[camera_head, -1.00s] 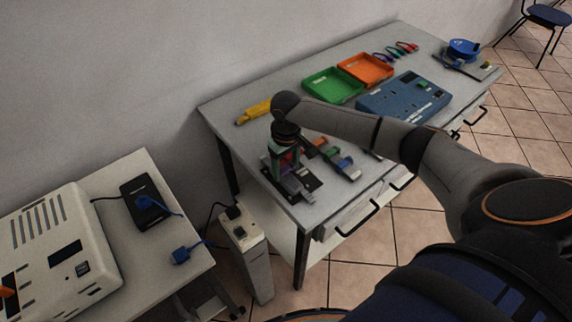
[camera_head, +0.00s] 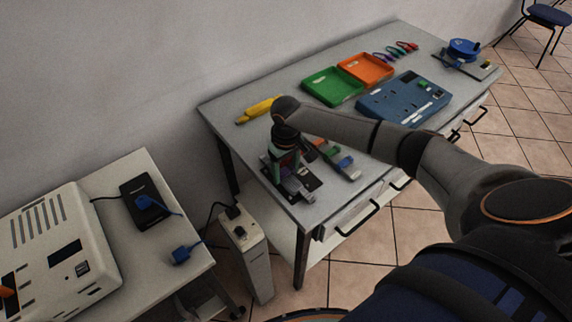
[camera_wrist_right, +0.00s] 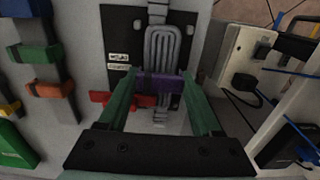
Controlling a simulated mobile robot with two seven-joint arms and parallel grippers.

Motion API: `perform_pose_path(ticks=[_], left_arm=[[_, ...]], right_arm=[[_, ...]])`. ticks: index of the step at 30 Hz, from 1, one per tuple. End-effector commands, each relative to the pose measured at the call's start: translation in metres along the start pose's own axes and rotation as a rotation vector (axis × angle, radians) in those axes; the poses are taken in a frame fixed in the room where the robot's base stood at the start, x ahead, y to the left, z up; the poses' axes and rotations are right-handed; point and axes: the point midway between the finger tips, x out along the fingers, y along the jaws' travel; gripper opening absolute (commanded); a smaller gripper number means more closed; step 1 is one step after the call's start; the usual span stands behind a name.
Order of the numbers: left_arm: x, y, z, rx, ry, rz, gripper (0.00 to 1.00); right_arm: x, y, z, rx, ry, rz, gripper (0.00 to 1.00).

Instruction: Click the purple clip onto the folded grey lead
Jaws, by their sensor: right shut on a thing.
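The purple clip (camera_wrist_right: 160,84) is between the green fingertips of my right gripper (camera_wrist_right: 161,78) in the right wrist view. The gripper is shut on it. The folded grey lead (camera_wrist_right: 163,48) lies in parallel loops on a black plate (camera_wrist_right: 119,45). The clip lies across the near end of the lead; I cannot tell whether it is fully seated around it. In the head view my right gripper (camera_head: 284,164) points down at the near left corner of the bench, over the plate (camera_head: 308,181). My left gripper is not in view.
A red piece (camera_wrist_right: 112,99) lies beside the left finger. A rail with blue, green and orange clips (camera_wrist_right: 46,87) stands to the left. Green (camera_head: 332,87) and orange (camera_head: 366,69) trays and a blue socket box (camera_head: 404,98) are farther back on the bench.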

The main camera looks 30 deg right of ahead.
Motion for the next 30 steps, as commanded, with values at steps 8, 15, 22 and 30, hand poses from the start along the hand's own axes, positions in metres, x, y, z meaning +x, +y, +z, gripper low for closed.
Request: perform_pose_path(ticks=[8,15,22,30], left_arm=[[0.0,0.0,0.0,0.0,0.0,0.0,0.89],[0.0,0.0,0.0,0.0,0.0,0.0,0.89],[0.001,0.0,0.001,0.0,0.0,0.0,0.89],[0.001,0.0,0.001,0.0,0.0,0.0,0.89]], right_arm=[[0.0,0.0,0.0,0.0,0.0,0.0,0.26],[0.003,0.0,0.0,0.0,0.0,0.0,0.26],[0.006,0.0,0.0,0.0,0.0,0.001,0.26],[0.011,0.0,0.0,0.0,0.0,0.001,0.26]])
